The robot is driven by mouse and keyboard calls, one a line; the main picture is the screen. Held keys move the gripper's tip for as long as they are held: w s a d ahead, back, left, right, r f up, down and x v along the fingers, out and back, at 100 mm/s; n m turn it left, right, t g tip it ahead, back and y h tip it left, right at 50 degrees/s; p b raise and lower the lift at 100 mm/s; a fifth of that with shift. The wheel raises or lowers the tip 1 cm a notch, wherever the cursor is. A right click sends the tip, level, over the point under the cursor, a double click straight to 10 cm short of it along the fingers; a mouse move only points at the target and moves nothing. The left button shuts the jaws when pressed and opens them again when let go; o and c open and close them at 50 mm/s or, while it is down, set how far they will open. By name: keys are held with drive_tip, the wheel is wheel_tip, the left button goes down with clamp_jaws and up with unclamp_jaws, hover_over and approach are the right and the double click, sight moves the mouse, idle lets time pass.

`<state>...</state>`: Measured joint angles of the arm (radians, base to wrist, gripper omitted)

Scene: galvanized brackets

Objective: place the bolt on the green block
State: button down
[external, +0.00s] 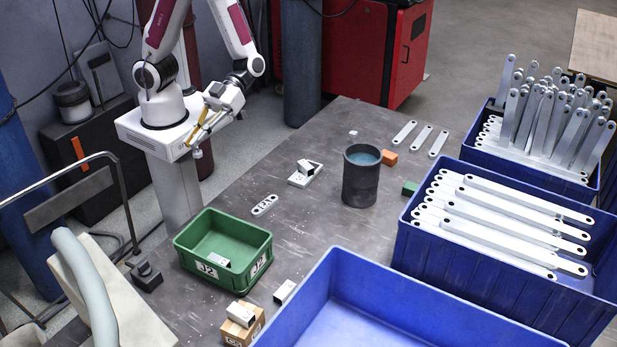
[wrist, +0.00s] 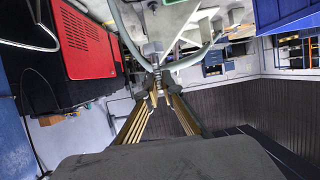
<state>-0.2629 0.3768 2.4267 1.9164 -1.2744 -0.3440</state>
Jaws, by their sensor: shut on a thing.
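The green block (external: 410,188) lies on the dark table beside the blue crate of long brackets, right of the dark cylinder. My gripper (external: 194,143) is at the table's far left side, raised and well away from the green block. In the wrist view its two gold fingers (wrist: 157,92) converge on a small grey metal piece, the bolt (wrist: 156,76). The bolt also shows as a small grey bit at the fingertips in the external view (external: 197,153). Its full shape is hard to make out. The green block cannot be made out in the wrist view.
A dark cylinder (external: 360,185) stands between my gripper and the green block. An orange block (external: 389,157) and a white cube (external: 353,134) lie behind it. A green bin (external: 200,262) and an empty blue crate (external: 318,290) stand in front. Bracket crates (external: 408,255) line the right.

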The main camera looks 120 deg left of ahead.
drive_tip(key=shift+r, duration=0.3)
drive_tip(key=w+a+f+n+t+y, duration=0.1)
drive_tip(key=w+a+n+t, duration=0.2)
drive_tip(key=w+a, duration=0.45)
drive_tip(key=w+a+f+n+t+y, duration=0.1)
drive_tip(key=w+a+n+t, duration=0.2)
drive_tip(key=w, duration=0.8)
drive_tip(key=w+a+f+n+t+y, duration=0.1)
drive_tip(key=w+a+n+t, duration=0.1)
drive_tip(key=w+a, duration=0.65)
drive_tip(key=w+a+r+n+t+y, duration=0.1)
drive_tip(key=w+a+n+t+y, duration=0.25)
drive_tip(key=w+a, duration=0.8)
drive_tip(key=w+a+r+n+t+y, duration=0.2)
drive_tip(key=w+a+n+y, duration=0.45)
drive_tip(key=a, duration=0.75)
wheel_tip(320, 180, down, 11)
drive_tip(key=w+m+h, duration=0.1)
drive_tip(key=shift+d+m, duration=0.25)
drive_tip(key=shift+m, duration=0.15)
drive_tip(key=shift+f+g, duration=0.1)
drive_tip(key=shift+g, duration=0.15)
drive_tip(key=shift+f, duration=3.1)
